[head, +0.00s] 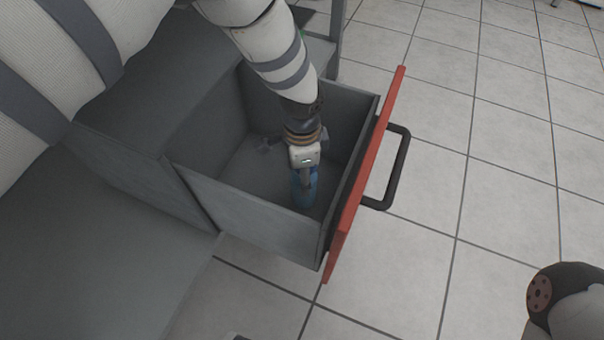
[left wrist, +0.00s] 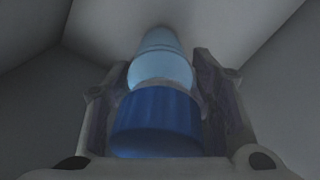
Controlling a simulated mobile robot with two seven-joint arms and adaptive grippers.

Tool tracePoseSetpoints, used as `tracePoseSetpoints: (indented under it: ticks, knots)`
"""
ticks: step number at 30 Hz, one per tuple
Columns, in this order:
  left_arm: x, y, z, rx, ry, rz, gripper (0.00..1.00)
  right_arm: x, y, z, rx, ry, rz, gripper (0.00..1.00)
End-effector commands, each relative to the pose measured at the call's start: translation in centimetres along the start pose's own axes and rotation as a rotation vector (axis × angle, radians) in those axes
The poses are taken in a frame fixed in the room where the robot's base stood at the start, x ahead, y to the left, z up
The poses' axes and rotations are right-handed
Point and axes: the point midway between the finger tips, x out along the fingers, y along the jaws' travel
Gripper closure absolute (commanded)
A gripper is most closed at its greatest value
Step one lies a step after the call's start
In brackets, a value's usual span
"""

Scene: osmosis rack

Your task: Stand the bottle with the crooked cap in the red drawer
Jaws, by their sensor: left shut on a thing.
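The red drawer (head: 365,175) is pulled open, with a red front and grey walls. My left gripper (head: 304,178) reaches down inside it, near the front wall. It is shut on a blue bottle (head: 303,190), which looks roughly upright, low in the drawer. In the left wrist view the bottle's light blue body (left wrist: 160,60) and dark blue cap (left wrist: 157,122) sit between the two fingers (left wrist: 160,95). I cannot tell whether the bottle's base touches the drawer floor. The cap looks slightly off line with the body.
The drawer has a black handle (head: 398,170) on its front. The drawer floor (head: 255,175) left of the bottle is bare. Grey cabinet surfaces (head: 90,250) lie to the left. Tiled floor (head: 480,180) is clear to the right. Part of my other arm shows at lower right.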

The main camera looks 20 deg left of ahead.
Motion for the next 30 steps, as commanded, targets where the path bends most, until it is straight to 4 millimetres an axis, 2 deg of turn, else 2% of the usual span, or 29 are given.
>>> tracePoseSetpoints:
  ticks: [1,10,11,13,23,26,30]
  knots:
    - [0.6,0.0,0.0,0.0,0.0,0.0,0.95,0.2,0.0,-0.1,0.0,-0.005,0.0,0.6]
    - [0.6,-0.1,0.0,0.0,0.001,-0.001,0.95,0.2,0.0,0.0,-0.001,-0.005,0.0,0.6]
    - [0.6,0.0,0.0,0.0,0.0,-0.001,0.47,0.2,0.0,0.0,-0.001,-0.005,0.0,0.6]
    - [0.6,0.0,0.0,0.0,0.0,-0.001,0.31,0.1,0.0,0.0,-0.001,-0.004,0.0,0.6]
    - [0.3,0.0,0.0,0.0,0.001,-0.002,0.29,0.1,0.0,0.0,0.0,-0.003,0.0,0.6]
    - [-1.4,-0.2,-0.1,0.0,0.003,-0.006,0.29,-0.5,0.0,0.2,0.0,0.009,0.0,0.6]
    - [-5.6,-0.2,-0.1,0.0,0.006,-0.008,0.29,-1.8,0.1,0.7,0.003,0.033,-0.001,0.6]
